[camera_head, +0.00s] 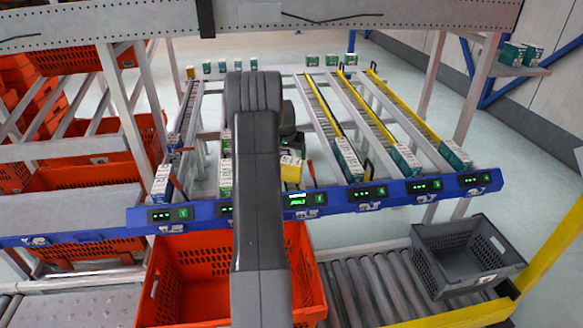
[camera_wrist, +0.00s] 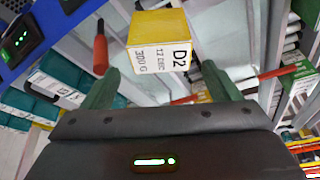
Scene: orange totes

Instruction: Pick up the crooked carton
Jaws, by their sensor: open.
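A carton with a yellow top and a white side marked "D2" (camera_wrist: 160,55) is ahead of my gripper in the wrist view, slightly turned in the picture. A yellow and white carton (camera_head: 291,171) shows in the head view just right of my arm, at the front of the rack; it looks like the same one. My gripper (camera_wrist: 161,72) is open, its two green fingers spread either side of the carton's near end. No grip shows, and I cannot tell whether the fingers touch it. My arm hides much of the gripper in the head view.
A red-tipped rod (camera_wrist: 100,50) stands close left of the carton. The blue rail (camera_head: 390,191) with displays runs along the rack front. More cartons (camera_head: 347,160) stand in neighbouring lanes. An orange tote (camera_head: 190,270) and a grey crate (camera_head: 468,255) sit below.

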